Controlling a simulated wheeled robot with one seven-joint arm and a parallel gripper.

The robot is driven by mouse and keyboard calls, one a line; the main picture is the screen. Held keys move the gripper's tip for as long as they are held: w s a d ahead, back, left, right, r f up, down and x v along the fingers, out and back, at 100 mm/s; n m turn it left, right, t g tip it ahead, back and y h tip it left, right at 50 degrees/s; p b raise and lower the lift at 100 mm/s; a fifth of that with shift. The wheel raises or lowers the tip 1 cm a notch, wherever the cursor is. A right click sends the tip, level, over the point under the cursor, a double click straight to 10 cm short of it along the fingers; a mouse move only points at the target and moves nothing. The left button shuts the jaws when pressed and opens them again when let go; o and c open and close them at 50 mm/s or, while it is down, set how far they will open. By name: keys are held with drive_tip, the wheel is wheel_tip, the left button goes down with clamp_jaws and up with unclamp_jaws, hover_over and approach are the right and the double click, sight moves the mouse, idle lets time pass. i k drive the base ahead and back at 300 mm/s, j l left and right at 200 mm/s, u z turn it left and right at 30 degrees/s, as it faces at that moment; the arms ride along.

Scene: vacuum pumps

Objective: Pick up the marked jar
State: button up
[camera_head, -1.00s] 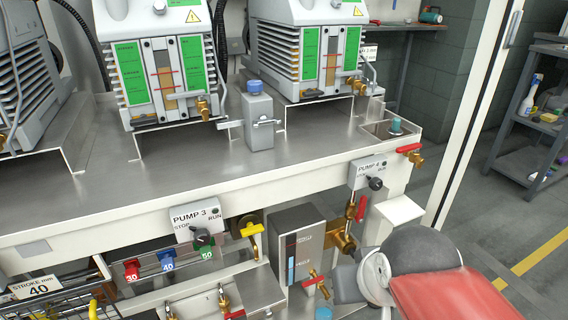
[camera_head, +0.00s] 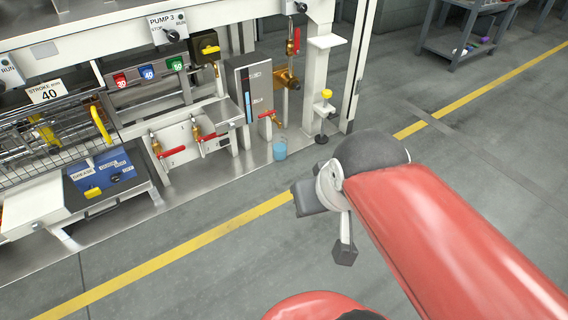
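A small jar with blue contents (camera_head: 279,148) stands upright on the low metal ledge, in front of the grey gauge box. I cannot make out a mark on it. My gripper (camera_head: 330,225) is at the end of my red arm, in the middle of the view, right of and nearer than the jar, and apart from it.
Red-handled taps (camera_head: 270,115) stick out close behind the jar. A post with a yellow knob (camera_head: 326,94) stands to its right. The grey floor (camera_head: 220,270) in front is clear.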

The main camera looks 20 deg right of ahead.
sight(279, 141)
drive_tip(key=k, duration=0.15)
drive_tip(key=z, duration=6.85)
drive_tip(key=k+z, duration=0.1)
drive_tip(key=z, duration=0.75)
drive_tip(key=k+z, duration=0.1)
drive_tip(key=z, duration=0.75)
drive_tip(key=k+l+z, duration=0.1)
drive_tip(key=z, duration=0.3)
drive_tip(key=k+l+z, duration=0.15)
drive_tip(key=l+z, duration=0.25)
drive_tip(key=k+l+z, duration=0.1)
drive_tip(key=z, duration=0.3)
drive_tip(key=l+z, duration=0.4)
drive_tip(key=k+l, duration=0.05)
